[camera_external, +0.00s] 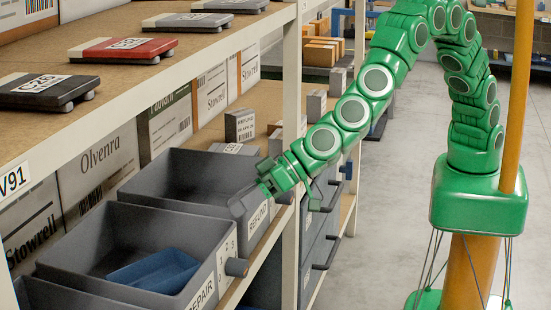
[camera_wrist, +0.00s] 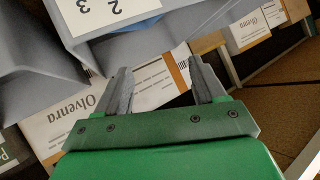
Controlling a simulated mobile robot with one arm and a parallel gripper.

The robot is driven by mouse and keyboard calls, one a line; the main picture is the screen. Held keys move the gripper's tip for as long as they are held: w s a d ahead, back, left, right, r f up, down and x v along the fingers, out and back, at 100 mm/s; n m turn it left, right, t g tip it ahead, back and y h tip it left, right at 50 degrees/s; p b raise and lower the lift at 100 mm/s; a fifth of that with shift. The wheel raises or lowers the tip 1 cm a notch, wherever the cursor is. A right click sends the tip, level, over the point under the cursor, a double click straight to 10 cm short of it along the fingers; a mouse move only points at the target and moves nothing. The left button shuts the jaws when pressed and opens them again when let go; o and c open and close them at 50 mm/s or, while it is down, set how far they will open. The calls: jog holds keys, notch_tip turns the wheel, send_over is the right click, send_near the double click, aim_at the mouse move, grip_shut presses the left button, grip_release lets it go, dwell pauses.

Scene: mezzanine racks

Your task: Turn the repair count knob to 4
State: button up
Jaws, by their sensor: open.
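The REPAIR bin (camera_external: 120,222) is a grey open bin on the lower shelf, with a blue tray (camera_external: 155,270) inside. Its dark repair count knob (camera_external: 236,267) sticks out from the front, beside a number card (camera_external: 226,250); its setting is too small to read. My gripper (camera_external: 246,200) is above and behind the knob, near the REFUND bin's front, apart from the knob. In the wrist view my gripper (camera_wrist: 163,86) has its grey fingers spread with nothing between them. A card with 2 and 3 (camera_wrist: 103,12) shows upside down there; no knob is visible in that view.
The REFUND bin (camera_external: 185,178) stands behind the REPAIR bin, with its own knob (camera_external: 284,197). The upper shelf (camera_external: 125,75) overhangs the bins and carries several flat devices. A white rack post (camera_external: 291,130) stands close to my arm. The aisle floor (camera_external: 375,220) is clear.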

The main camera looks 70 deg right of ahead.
jog(key=s+a+f+t+h, duration=0.1)
jog(key=s+a+f+t, duration=0.15)
jog(key=f, duration=0.25)
jog(key=n+t+h, duration=0.3)
jog(key=t+h, duration=0.2)
jog(key=t, duration=0.1)
send_near(247, 269)
jog(key=w, duration=0.3)
jog(key=shift+g, duration=0.25)
jog(key=shift+w+a+r, duration=0.1)
jog(key=shift+w+a, duration=0.1)
jog(key=shift+w, duration=1.6)
jog(key=shift+w+a+r, duration=0.15)
jog(key=shift+w, duration=1.7)
jog(key=c, duration=1)
jog(key=shift+c, duration=0.2)
